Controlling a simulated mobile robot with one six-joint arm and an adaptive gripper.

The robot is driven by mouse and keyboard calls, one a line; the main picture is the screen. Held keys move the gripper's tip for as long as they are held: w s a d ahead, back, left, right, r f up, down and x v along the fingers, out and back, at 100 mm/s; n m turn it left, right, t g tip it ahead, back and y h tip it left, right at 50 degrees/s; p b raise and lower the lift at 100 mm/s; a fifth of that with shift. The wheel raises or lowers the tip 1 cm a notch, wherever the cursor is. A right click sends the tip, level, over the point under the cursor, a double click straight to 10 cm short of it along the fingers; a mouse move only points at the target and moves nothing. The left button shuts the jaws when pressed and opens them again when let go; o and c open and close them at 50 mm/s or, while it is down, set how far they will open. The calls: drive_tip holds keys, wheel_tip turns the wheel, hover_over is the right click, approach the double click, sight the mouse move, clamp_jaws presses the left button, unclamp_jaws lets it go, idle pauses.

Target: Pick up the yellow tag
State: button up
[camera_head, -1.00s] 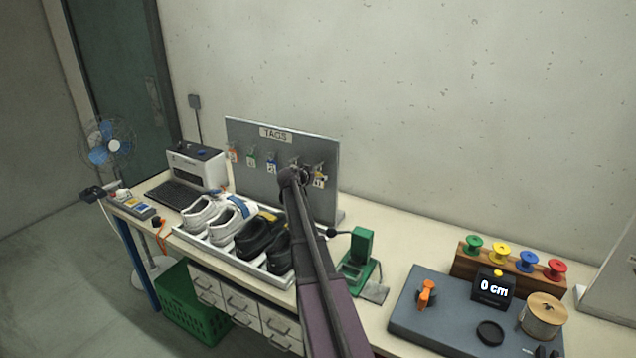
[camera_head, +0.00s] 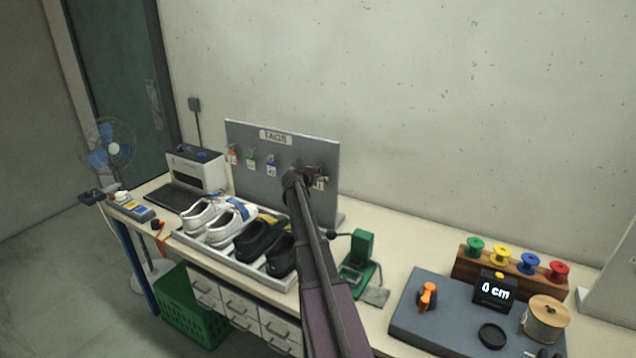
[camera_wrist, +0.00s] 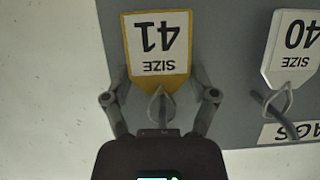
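The yellow tag (camera_wrist: 158,48) is a white card with a yellow border, marked SIZE 41. It hangs from a hook on the grey tag board (camera_head: 245,140) and appears upside down in the wrist view. In the head view only a small part of it (camera_head: 319,184) shows beside my gripper (camera_head: 314,178). In the wrist view my gripper (camera_wrist: 160,82) is open, with one finger on each side of the tag's narrow end and its string. I see gaps between fingers and tag, and no clear contact.
A white tag marked SIZE 40 (camera_wrist: 294,45) hangs beside it. Orange (camera_head: 233,157), green (camera_head: 251,163) and blue (camera_head: 271,168) tags hang further left. The shoe tray (camera_head: 232,262) and a green press (camera_head: 359,262) stand in front of the board.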

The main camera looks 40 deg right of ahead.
drive_tip(key=shift+c, duration=0.4)
drive_tip(key=shift+r, duration=0.2)
drive_tip(key=shift+r+p, duration=0.7)
drive_tip(key=shift+p, duration=0.2)
drive_tip(key=s+a, duration=0.3)
drive_tip(key=a, duration=0.5)
drive_tip(key=s+a, duration=0.4)
drive_tip(key=a, duration=0.4)
drive_tip(key=shift+a+f, duration=0.15)
drive_tip(key=shift+a, duration=0.2)
drive_tip(key=shift+d, duration=0.1)
